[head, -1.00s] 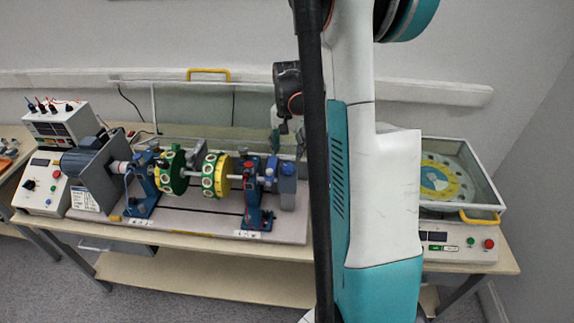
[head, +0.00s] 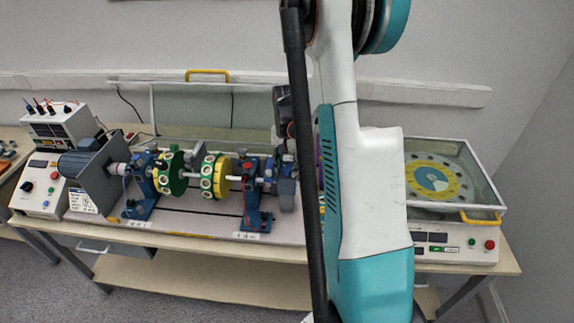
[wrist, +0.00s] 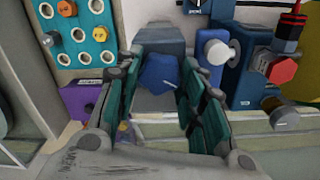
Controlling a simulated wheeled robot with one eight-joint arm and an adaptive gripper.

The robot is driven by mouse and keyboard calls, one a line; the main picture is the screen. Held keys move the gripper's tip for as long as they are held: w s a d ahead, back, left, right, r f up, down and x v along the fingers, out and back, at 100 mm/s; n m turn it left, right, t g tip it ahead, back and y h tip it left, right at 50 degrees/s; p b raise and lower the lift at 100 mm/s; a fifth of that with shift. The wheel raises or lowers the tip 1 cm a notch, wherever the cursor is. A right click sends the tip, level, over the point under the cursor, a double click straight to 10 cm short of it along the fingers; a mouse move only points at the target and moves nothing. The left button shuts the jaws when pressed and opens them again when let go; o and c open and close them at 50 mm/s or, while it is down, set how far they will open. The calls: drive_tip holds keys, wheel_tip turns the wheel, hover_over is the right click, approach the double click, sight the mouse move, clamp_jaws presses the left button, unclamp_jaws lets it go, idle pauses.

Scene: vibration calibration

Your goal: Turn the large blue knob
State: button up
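The large blue knob (wrist: 158,73) shows in the wrist view, many-sided, with a small white mark on its right side. It sits in front of a grey-blue block (wrist: 160,40). My gripper (wrist: 160,82) is open, with one green-padded finger on each side of the knob. The right finger looks very close to the knob; I cannot tell whether it touches. In the head view my arm hides the gripper, and I cannot make out the knob there.
A teal panel with holes (wrist: 85,35) and a purple block (wrist: 80,100) are on the left. The rotor rig (head: 215,178) stands on the bench.

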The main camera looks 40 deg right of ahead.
sight(287, 167)
drive_tip(key=shift+n, duration=0.4)
drive_tip(key=shift+n+b, duration=0.75)
drive_tip(key=shift+n, duration=0.15)
drive_tip(key=shift+n+b, duration=0.6)
drive_tip(key=shift+n, duration=1)
drive_tip(key=o, duration=1)
drive_tip(key=shift+o, duration=0.2)
wheel_tip(287, 167, up, 12)
